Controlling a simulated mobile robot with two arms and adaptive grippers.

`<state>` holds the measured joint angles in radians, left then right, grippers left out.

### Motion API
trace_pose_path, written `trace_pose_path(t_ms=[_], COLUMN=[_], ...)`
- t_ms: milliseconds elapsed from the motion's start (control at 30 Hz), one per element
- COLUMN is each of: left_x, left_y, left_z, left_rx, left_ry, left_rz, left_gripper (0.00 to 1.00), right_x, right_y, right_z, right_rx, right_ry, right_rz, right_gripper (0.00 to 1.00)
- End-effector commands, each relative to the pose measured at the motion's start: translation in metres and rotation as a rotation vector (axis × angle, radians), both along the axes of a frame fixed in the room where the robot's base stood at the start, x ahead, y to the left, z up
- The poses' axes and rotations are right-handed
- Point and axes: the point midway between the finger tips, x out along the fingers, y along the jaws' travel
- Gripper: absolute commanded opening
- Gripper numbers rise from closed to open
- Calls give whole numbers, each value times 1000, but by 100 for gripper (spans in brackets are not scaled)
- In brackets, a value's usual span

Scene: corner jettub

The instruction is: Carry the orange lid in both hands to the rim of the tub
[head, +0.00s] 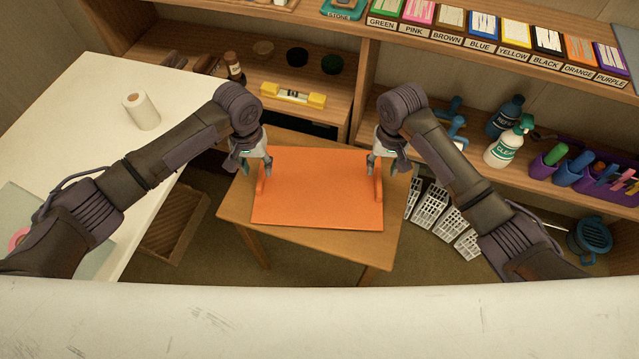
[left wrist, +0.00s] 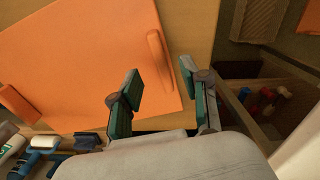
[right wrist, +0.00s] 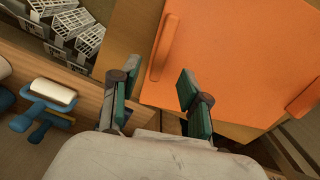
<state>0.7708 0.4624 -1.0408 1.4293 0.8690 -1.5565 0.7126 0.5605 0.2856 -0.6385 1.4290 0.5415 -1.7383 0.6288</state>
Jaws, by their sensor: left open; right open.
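The orange lid (head: 318,190) lies flat on a small wooden table (head: 238,215). It has an upright orange handle at each side, a left one (head: 261,185) and a right one (head: 378,189). My left gripper (head: 262,165) is open and empty above the far end of the left handle. In the left wrist view that handle (left wrist: 158,58) lies just beyond the fingers. My right gripper (head: 372,168) is open above the far end of the right handle. In the right wrist view that handle (right wrist: 165,48) lies just beyond the fingers. No tub rim is clearly identifiable.
A pale table (head: 90,110) with a white roll (head: 141,110) stands at the left. Shelves behind hold a yellow level (head: 292,95), a spray bottle (head: 506,145) and a purple caddy (head: 590,180). White grid baskets (head: 432,208) stand right of the small table. A pale edge (head: 320,315) crosses the foreground.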

Motion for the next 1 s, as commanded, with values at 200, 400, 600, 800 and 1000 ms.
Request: trace_pose_path(t_ms=[200, 400, 600, 800, 1000], left_x=[0, 0, 0, 0, 0], left_y=[0, 0, 0, 0, 0], left_z=[-37, -53, -56, -56, -56], left_rx=[1, 1, 0, 0, 0], left_ry=[1, 0, -1, -1, -1], left_rz=[1, 1, 0, 0, 0], left_gripper=[46, 46, 46, 38, 4], right_x=[-1, 0, 0, 0, 0], right_y=[0, 1, 1, 1, 0], right_z=[-37, -53, -56, -56, -56], right_rx=[-1, 0, 0, 0, 0], right_ry=[3, 1, 0, 0, 0], right_rz=[0, 1, 1, 1, 1], right_gripper=[46, 46, 46, 38, 4])
